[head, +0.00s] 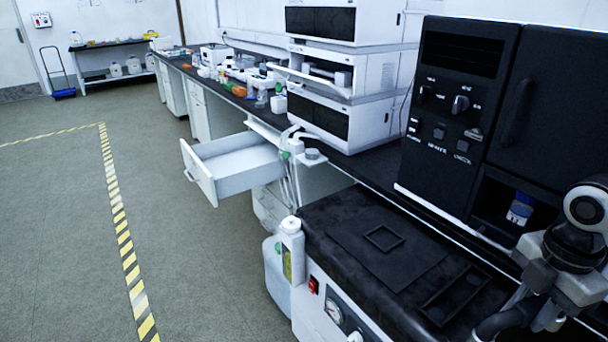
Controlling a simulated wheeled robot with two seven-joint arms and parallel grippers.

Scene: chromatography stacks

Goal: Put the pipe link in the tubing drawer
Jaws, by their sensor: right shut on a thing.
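An open white drawer (203,172) juts out from under the long bench in the middle of the view, and the visible part of its inside looks empty. It is the only drawer seen pulled out; I can read no label on it. My right gripper (528,312) is low at the right edge, pointing down, far to the right of the drawer. It is shut on a dark curved piece (492,326), which looks like the pipe link; the bottom edge of the view cuts it off. My left gripper is out of view.
A black-topped cart (335,215) with square recesses stands in front, between gripper and drawer. A white bottle (291,240) and tubing (292,170) stand near the drawer. A black instrument (455,120) and white stacked modules (345,75) line the bench. The left floor is clear.

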